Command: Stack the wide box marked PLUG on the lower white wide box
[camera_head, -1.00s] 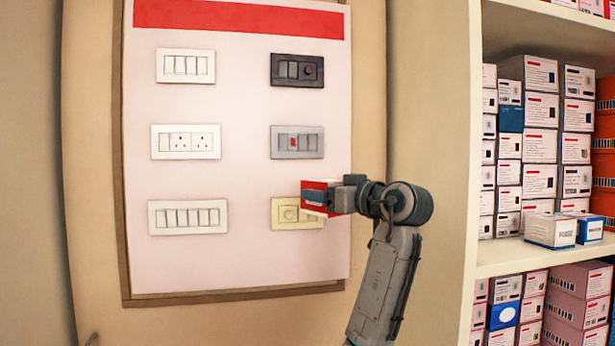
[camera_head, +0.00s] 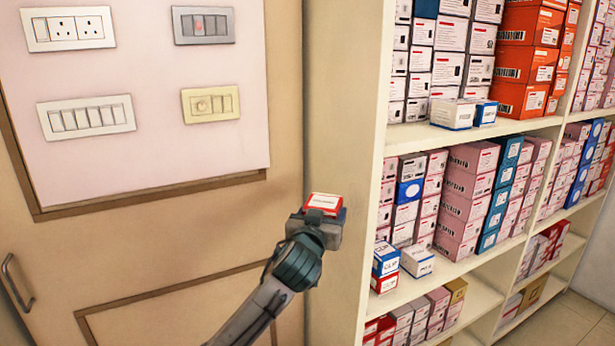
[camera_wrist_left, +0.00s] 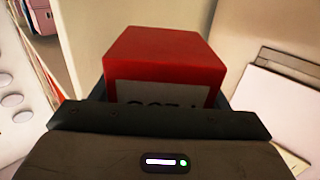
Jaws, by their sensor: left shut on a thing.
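My left gripper (camera_head: 322,226) is shut on a red and white box (camera_head: 325,203), held level in front of the cream wall left of the shelves. In the left wrist view the box (camera_wrist_left: 165,60) shows a red top and a white label, with dark lettering partly hidden by the gripper; I cannot read PLUG. A white box (camera_head: 416,261) sits low on the middle shelf, near its front edge, to the right of my gripper and apart from it. My right gripper is not in view.
A blue box with a red box under it (camera_head: 385,262) stands just left of the white box. Stacked pink, white and blue boxes (camera_head: 470,190) fill the shelf behind. Another white box (camera_head: 452,113) sits on the shelf above. The shelf's upright side (camera_head: 362,170) stands beside my gripper.

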